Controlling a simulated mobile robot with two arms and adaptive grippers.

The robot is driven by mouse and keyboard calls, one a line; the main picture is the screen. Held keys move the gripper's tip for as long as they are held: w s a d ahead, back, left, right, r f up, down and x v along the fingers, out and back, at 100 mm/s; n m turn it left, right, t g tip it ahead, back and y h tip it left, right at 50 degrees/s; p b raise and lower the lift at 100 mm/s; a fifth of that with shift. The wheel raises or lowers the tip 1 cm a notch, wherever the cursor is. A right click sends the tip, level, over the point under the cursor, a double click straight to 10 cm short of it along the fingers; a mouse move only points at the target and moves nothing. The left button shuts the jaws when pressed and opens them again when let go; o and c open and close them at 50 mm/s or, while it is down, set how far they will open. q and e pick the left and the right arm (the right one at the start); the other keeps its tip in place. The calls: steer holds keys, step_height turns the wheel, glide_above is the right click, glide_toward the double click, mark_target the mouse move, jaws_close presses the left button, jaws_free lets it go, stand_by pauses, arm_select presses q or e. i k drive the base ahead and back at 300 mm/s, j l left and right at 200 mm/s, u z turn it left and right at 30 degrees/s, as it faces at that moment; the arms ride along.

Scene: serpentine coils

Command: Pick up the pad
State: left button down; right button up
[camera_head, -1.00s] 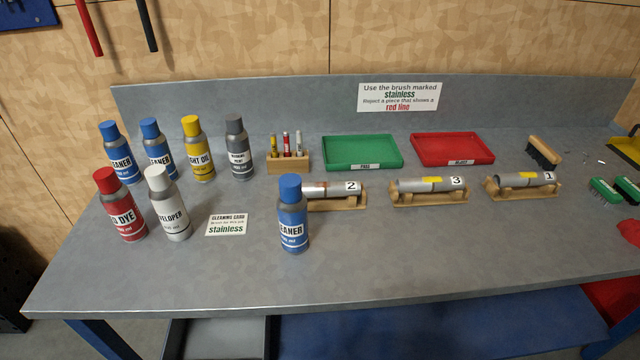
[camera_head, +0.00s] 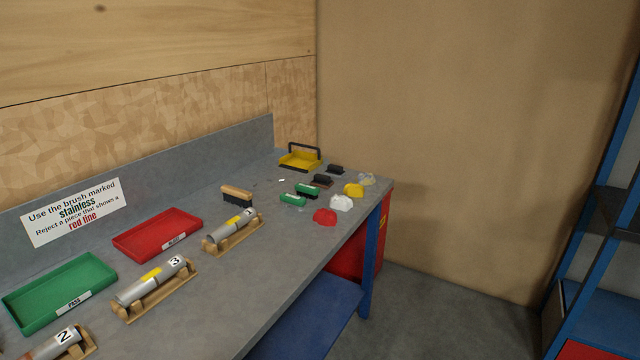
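Several small items that could include the pad lie at the far right end of the workbench (camera_head: 290,262). Two green blocks with white labels, a front one (camera_head: 292,200) and a rear one (camera_head: 307,190), lie close together; the rear one has a dark underside. A dark block with a reddish-brown edge (camera_head: 322,181) and a black block (camera_head: 335,169) lie behind them. I cannot tell which of these is the pad. Neither of my grippers shows in the head view.
Red (camera_head: 325,216), white (camera_head: 341,203) and yellow (camera_head: 354,190) crumpled cloths lie near the bench's right edge. A yellow tray with a black handle (camera_head: 300,160) stands behind. A wooden brush (camera_head: 237,195), pipe pieces on stands, and red (camera_head: 158,232) and green (camera_head: 60,290) trays are leftward.

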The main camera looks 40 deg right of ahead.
mark_target(320, 181)
steer(key=i+l+u, duration=0.1)
steer(key=l, duration=0.55)
steer(key=i+l+u, duration=0.1)
steer(key=l, duration=0.55)
steer(key=i+l+u, duration=0.1)
steer(key=l, duration=0.55)
